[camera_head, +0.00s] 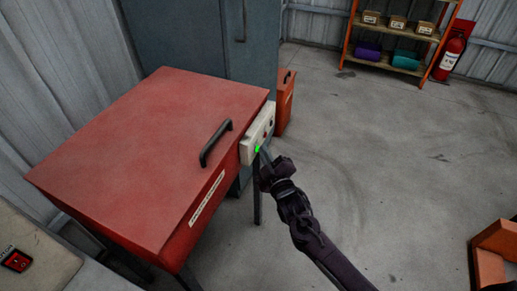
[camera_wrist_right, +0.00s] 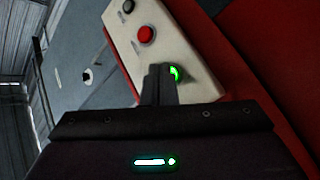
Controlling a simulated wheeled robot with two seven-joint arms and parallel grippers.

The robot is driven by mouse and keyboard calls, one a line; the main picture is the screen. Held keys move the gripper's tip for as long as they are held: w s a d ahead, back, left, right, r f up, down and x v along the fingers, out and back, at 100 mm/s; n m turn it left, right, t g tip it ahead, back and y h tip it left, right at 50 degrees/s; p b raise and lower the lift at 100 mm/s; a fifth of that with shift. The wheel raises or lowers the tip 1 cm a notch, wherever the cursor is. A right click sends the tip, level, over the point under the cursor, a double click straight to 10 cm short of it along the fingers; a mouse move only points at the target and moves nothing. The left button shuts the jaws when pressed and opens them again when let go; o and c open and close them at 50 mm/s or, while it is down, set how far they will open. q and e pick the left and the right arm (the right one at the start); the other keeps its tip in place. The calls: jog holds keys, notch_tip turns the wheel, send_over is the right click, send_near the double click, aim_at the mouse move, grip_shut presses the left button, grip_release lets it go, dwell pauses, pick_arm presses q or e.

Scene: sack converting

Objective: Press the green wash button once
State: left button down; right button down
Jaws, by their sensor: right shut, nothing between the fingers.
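The green wash button (camera_head: 257,149) is on a pale control box (camera_head: 249,146) on the right side of a red cabinet (camera_head: 150,150). In the right wrist view the green button (camera_wrist_right: 175,73) is lit and partly hidden behind my fingertips. My right gripper (camera_head: 265,157) is shut and empty, its tips at or very near the button; I cannot tell whether they touch it. In the right wrist view the shut fingers (camera_wrist_right: 159,82) point at the box. My left gripper is not in view.
A red button (camera_wrist_right: 146,35) and a black knob (camera_wrist_right: 128,6) sit beside the green one on the box. A black handle (camera_head: 215,143) stands up from the cabinet lid. A grey locker (camera_head: 200,45) is behind. Open floor (camera_head: 370,150) lies to the right.

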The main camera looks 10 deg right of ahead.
dwell(0.3)
jog(key=shift+s+d+p, duration=0.45)
jog(key=shift+d+p, duration=0.05)
jog(key=shift+d, duration=0.15)
jog(key=s+d, duration=0.1)
jog(key=s+d+p, duration=0.1)
jog(key=d+p, duration=0.1)
jog(key=d, duration=0.1)
jog(key=shift+s+d, duration=0.1)
jog(key=shift+s, duration=0.3)
dwell(0.6)
